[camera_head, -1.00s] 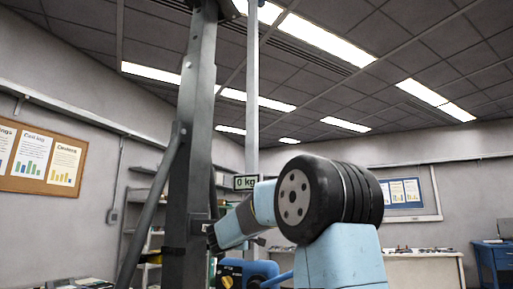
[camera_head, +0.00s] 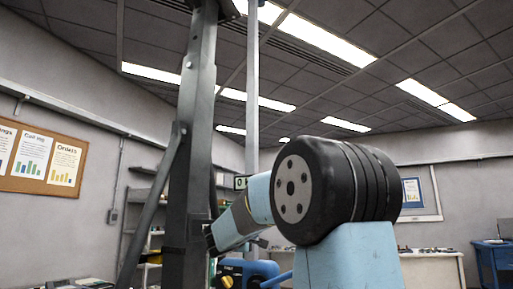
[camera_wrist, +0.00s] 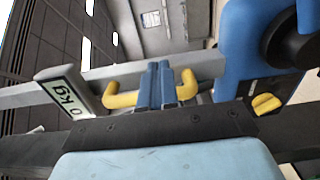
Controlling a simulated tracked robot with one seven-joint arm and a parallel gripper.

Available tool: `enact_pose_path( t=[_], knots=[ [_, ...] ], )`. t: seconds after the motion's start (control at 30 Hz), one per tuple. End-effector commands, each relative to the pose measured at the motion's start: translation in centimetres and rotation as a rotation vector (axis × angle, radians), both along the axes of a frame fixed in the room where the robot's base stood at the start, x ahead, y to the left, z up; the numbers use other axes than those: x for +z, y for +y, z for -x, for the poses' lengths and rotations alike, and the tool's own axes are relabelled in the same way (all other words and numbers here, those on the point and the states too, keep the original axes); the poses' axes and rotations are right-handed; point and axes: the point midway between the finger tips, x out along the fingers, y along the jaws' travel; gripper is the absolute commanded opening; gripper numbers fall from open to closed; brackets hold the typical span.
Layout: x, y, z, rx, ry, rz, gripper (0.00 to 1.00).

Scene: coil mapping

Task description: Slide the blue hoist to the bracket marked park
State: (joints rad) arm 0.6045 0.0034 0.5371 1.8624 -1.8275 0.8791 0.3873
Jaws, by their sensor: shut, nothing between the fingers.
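The blue hoist (camera_head: 250,270) is low behind my arm in the head view, partly cut off by the frame and covered. In the wrist view its blue body (camera_wrist: 240,45) fills the upper right. My gripper (camera_wrist: 161,68) has its two blue fingers together, empty. Yellow handle parts (camera_wrist: 122,98) show on both sides of the fingers; I cannot tell whether they touch. A "0 kg" display (camera_wrist: 66,94) is left of the fingers and shows partly in the head view (camera_head: 240,183). No bracket marked park is readable.
A thick grey post (camera_head: 190,140) with a slanted brace (camera_head: 150,205) stands just left of my wrist. A thin pale upright (camera_head: 252,90) rises behind it. A bench (camera_head: 430,265) and shelves (camera_head: 140,215) stand farther back.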

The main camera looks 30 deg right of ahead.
Motion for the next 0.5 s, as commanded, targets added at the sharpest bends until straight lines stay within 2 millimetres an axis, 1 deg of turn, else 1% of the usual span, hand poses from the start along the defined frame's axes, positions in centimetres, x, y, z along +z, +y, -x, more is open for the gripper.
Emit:
enact_pose_path(
  t=[0.1,0.5],
  knots=[
    [0.0,1.0,0.8,0.001,0.000,0.001,0.00],
    [0.0,3.8,3.0,0.000,0.000,0.000,0.00]
  ],
)
